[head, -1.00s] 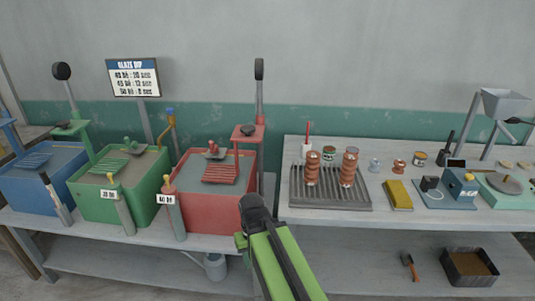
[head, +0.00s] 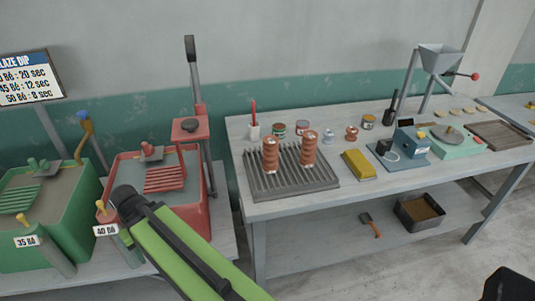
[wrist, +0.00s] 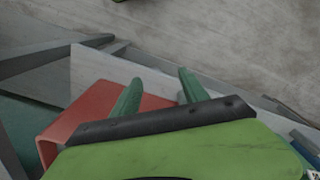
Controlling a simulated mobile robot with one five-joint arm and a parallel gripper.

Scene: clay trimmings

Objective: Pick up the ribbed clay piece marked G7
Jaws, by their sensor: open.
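Two ribbed reddish-brown clay pieces stand upright on a dark slatted rack (head: 320,184) on the grey bench: a left one (head: 270,156) and a right one (head: 308,150). Each has a pale patch near its top, but the marks are too small to read, so I cannot tell which is G7. A smaller brown ribbed piece (head: 351,134) stands behind, to the right. My gripper (wrist: 158,82) shows in the wrist view with two green fingers apart and nothing between them. No ribbed piece shows in that view.
A red glaze tank (head: 180,205) and a green tank (head: 70,215) stand left of the bench. A tray (head: 420,213) is on the lower shelf.

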